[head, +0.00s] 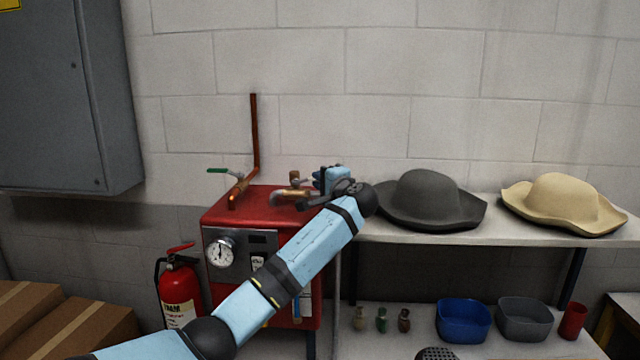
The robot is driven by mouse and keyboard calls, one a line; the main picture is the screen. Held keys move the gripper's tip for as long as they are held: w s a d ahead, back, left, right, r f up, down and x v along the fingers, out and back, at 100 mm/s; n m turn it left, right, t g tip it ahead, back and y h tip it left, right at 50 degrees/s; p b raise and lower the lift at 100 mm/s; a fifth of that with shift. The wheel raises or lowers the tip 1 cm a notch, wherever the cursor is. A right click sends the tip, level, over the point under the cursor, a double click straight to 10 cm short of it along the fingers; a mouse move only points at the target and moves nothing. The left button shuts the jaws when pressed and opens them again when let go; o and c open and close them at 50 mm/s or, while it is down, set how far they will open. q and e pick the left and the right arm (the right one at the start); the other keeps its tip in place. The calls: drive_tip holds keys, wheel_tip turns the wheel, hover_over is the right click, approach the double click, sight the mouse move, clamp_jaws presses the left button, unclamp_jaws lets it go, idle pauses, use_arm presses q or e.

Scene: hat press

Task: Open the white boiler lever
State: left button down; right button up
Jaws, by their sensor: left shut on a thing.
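The red boiler (262,207) stands against the wall left of the shelf. On its top is a brass valve pipe (291,194) with a small pale lever (301,182), mostly hidden by my gripper. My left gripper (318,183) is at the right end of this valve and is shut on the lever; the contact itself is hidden. A second valve with a green lever (222,171) sits at the boiler's left, on the upright copper pipe (254,132).
A pressure gauge (220,252) is on the boiler's front. A grey hat (430,197) and a tan hat (562,201) rest on the shelf (400,233), right of my left arm. A fire extinguisher (180,292) stands at left, below the grey wall cabinet (70,100).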

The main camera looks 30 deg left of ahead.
use_arm(q)
drive_tip(key=shift+w+f+g, duration=0.1)
drive_tip(key=shift+g, duration=0.2)
drive_tip(key=c, duration=1.2)
unclamp_jaws()
drive_tip(key=shift+a, duration=0.15)
drive_tip(key=shift+s+d, duration=0.2)
drive_tip(key=shift+d, duration=0.25)
drive_tip(key=b+v, duration=0.3)
drive_tip(key=v, duration=1)
drive_tip(key=shift+f, duration=0.15)
drive_tip(key=shift+a, duration=0.1)
